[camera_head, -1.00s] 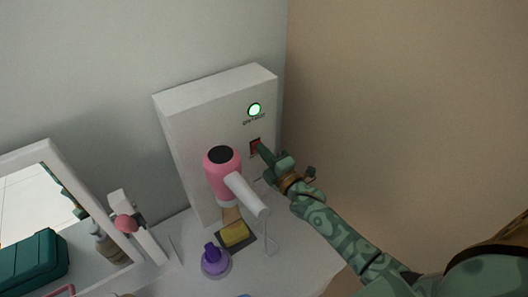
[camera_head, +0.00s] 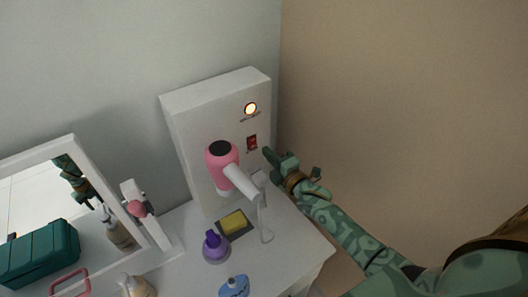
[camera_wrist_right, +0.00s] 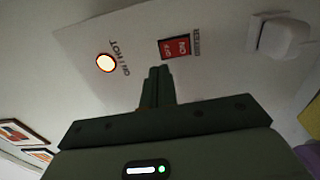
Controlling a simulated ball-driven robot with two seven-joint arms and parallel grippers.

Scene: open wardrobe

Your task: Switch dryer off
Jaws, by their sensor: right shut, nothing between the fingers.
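The pink hair dryer (camera_head: 222,160) with a white nozzle hangs at the front of a white wall box (camera_head: 190,130). A round lamp (camera_head: 250,109) on the box glows pale with an orange rim; it also shows in the right wrist view (camera_wrist_right: 106,63), where its label appears to read ON / HOT. Below it is a small red switch (camera_head: 252,143), also in the right wrist view (camera_wrist_right: 175,47). My right gripper (camera_head: 267,153) is shut and empty, just right of and below the switch, seemingly apart from it. My left gripper is not in view.
On the white counter (camera_head: 290,235) stand a purple bottle (camera_head: 215,247), a yellow sponge (camera_head: 234,222) on a dark mat, and a blue item (camera_head: 234,287). A framed mirror (camera_head: 90,160) and a teal case (camera_head: 40,253) are at the left. A beige wall is right.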

